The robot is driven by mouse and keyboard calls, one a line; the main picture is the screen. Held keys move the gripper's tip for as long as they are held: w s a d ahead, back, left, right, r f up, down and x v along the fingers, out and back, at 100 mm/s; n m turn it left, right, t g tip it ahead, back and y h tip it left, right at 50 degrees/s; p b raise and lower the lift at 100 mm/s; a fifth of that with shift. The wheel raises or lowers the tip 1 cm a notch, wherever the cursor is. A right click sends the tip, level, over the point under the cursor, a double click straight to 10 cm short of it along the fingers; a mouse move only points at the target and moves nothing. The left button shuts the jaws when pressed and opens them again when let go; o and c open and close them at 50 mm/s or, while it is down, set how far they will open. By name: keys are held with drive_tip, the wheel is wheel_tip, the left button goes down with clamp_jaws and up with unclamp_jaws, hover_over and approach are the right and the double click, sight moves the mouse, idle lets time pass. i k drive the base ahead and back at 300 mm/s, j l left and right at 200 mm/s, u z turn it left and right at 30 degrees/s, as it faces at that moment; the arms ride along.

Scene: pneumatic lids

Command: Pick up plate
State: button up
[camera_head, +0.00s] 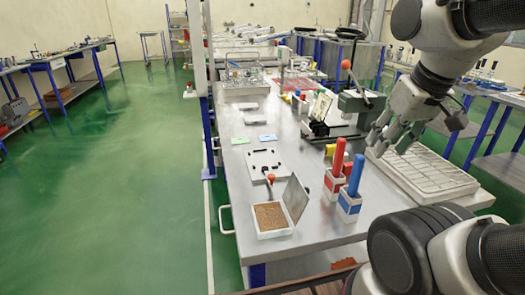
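My gripper (388,142) hangs at the right over the steel bench, its fingers pointing down and left. The fingers look spread, with nothing visible between them. A white gridded tray (440,181) lies on the bench below and right of the gripper; the gripper appears above its far left corner, but I cannot tell the height. A flat white plate with dark holes or knobs (265,163) lies on the left part of the bench, well away from the gripper. I cannot tell which of these is the plate named in the task.
Red (338,158) and blue (355,174) handles stand upright in holders near the tray. A dark lever press (361,100) stands behind the gripper. An open box of brown grains (270,216) sits at the near left. Bare steel lies between the plate and the holders.

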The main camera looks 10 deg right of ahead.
sight(248, 120)
drive_tip(key=j+z, duration=0.15)
drive_tip(key=j, duration=0.3)
drive_tip(key=j+z, duration=0.15)
drive_tip(key=j, duration=0.3)
drive_tip(key=k+j+z, duration=0.15)
drive_tip(key=j, duration=0.3)
drive_tip(key=j+z, duration=0.15)
drive_tip(key=j, duration=0.3)
drive_tip(key=k+j+z, duration=0.15)
drive_tip(key=j, duration=0.25)
drive_tip(key=j+z, duration=0.35)
drive_tip(key=j, duration=0.55)
drive_tip(key=j+z, duration=0.3)
drive_tip(key=j, duration=0.6)
drive_tip(key=i+j+z, duration=0.15)
drive_tip(key=j, duration=0.25)
drive_tip(key=i+j+z, duration=0.15)
drive_tip(key=j, duration=0.25)
drive_tip(key=i+j+z, duration=0.15)
drive_tip(key=j, duration=0.25)
drive_tip(key=j+z, duration=0.2)
drive_tip(key=j, duration=0.2)
drive_tip(key=i+j+z, duration=0.1)
drive_tip(key=j, duration=0.2)
drive_tip(key=i+j+z, duration=0.25)
drive_tip(key=j, duration=0.4)
drive_tip(key=i+j+z, duration=0.1)
drive_tip(key=j, duration=0.25)
drive_tip(key=i+j+z, duration=0.5)
drive_tip(key=i+j, duration=0.15)
